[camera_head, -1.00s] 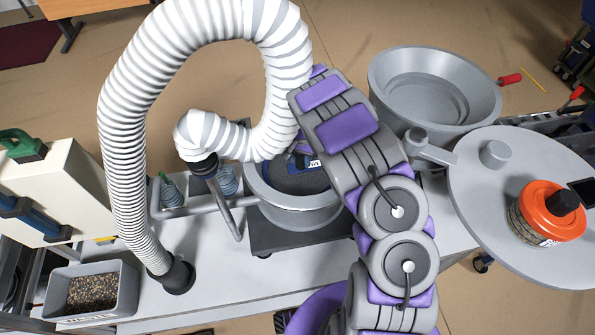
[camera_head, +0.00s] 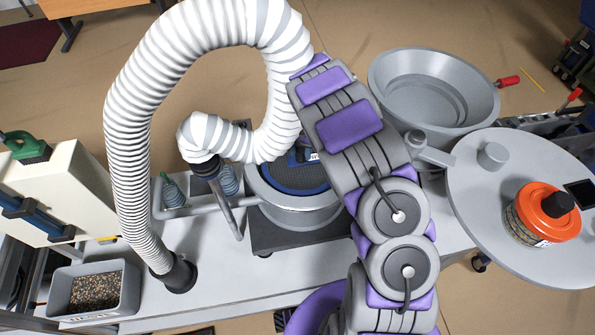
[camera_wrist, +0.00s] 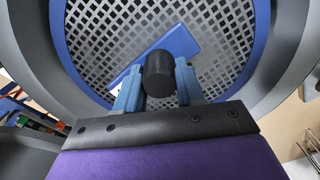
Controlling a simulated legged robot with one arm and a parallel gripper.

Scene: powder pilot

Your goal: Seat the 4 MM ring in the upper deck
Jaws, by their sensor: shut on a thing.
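The 4 MM ring has a blue rim (camera_wrist: 72,62) and a grey mesh with square holes (camera_wrist: 110,32). A blue bar with a black knob (camera_wrist: 158,75) crosses it. My gripper (camera_wrist: 160,82) is shut on this knob. In the head view the ring (camera_head: 290,189) lies within the mouth of the round grey upper deck (camera_head: 300,212), with a small white label partly showing. The deck's grey wall (camera_wrist: 275,50) surrounds the blue rim in the wrist view. My arm hides the ring's right side in the head view, so I cannot tell whether it sits level or fully down.
A white ribbed hose (camera_head: 130,110) arches over the deck's left and back. A large grey bowl (camera_head: 430,90) stands behind right. A round grey table (camera_head: 480,215) carries an orange-lidded jar (camera_head: 545,215). A waste bin (camera_head: 95,290) stands front left. The bench front (camera_head: 240,285) is clear.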

